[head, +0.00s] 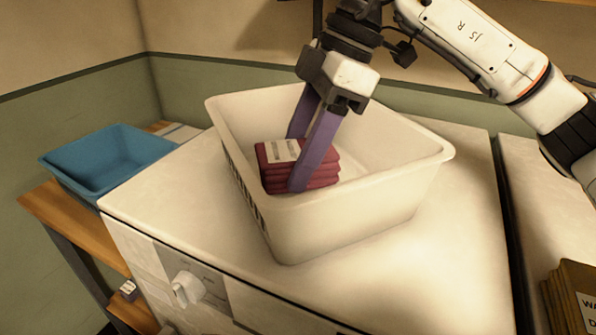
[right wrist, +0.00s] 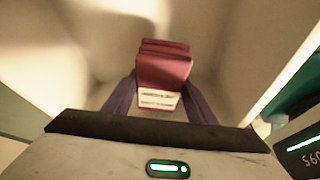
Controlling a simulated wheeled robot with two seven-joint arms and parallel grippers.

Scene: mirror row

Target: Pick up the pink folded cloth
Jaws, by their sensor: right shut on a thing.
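The pink folded cloth (head: 272,174) is a dark pink stack of folded layers with a white printed label on top. It is inside the white basket (head: 345,225), toward its left side. My right gripper (head: 300,160) reaches down into the basket with its two purple fingers on either side of the cloth, shut on it. In the right wrist view the cloth (right wrist: 163,70) sits between the fingers, label toward the gripper. The cloth's underside is hidden, so I cannot tell whether it touches the basket floor. My left gripper is not in view.
The basket stands on a white machine top (head: 450,220) with a knob (head: 187,288) on its front. A blue tub (head: 105,160) sits on a wooden table (head: 45,205) at the left. A brown box (head: 572,298) is at the lower right. The basket walls surround the fingers.

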